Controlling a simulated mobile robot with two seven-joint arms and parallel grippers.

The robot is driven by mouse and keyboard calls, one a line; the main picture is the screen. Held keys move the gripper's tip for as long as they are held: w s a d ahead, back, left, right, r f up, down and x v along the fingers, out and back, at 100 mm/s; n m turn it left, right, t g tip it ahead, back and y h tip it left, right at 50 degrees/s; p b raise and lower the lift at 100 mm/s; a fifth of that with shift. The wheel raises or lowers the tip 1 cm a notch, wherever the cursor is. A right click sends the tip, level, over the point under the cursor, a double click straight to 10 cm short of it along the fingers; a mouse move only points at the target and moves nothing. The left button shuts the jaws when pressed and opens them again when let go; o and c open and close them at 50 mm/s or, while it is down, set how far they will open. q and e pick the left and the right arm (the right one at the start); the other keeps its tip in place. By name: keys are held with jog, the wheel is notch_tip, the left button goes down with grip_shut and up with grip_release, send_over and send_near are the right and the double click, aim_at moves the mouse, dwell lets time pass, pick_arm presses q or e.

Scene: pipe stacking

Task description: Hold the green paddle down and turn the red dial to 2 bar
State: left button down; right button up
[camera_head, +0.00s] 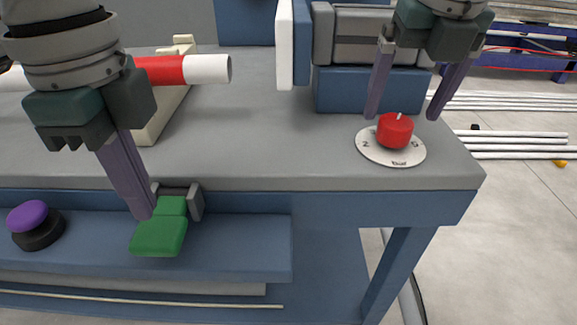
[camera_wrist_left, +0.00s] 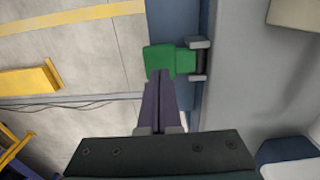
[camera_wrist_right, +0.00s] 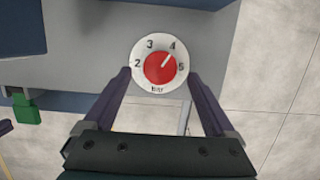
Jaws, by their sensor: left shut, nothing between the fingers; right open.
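The green paddle (camera_head: 160,236) is hinged between grey brackets on the blue bench front; it also shows in the left wrist view (camera_wrist_left: 162,58). My left gripper (camera_head: 146,214) is shut and empty, its fingertips pointing down at the paddle's upper left part. I cannot tell whether they touch it or how far it is pressed. The red dial (camera_head: 395,131) sits on a round white scale (camera_head: 378,153) at the bench's right corner. In the right wrist view the dial (camera_wrist_right: 158,70) has its white mark toward 4. My right gripper (camera_head: 402,113) is open above it, one finger on each side.
A purple button (camera_head: 27,217) on a black base stands on the lower ledge at the left. A red and white pipe (camera_head: 165,70) lies on a cream support behind my left gripper. Blue and grey machinery (camera_head: 365,90) stands behind the dial. The grey bench top between is clear.

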aim_at(154, 233)
dwell(0.6)
pick_arm(q)
jog(key=shift+f, duration=2.65)
jog(key=shift+a, duration=0.1)
pick_arm(e)
jog(key=m+h, duration=0.1)
jog(key=m, duration=0.4)
jog(key=shift+m, duration=0.3)
pick_arm(q)
jog(key=shift+f, duration=0.15)
pick_arm(e)
jog(key=shift+a+x, duration=0.2)
jog(key=shift+x, duration=2.25)
pick_arm(q)
jog(key=shift+s, duration=0.15)
pick_arm(e)
jog(key=shift+d+f, duration=0.1)
jog(key=shift+f, duration=0.2)
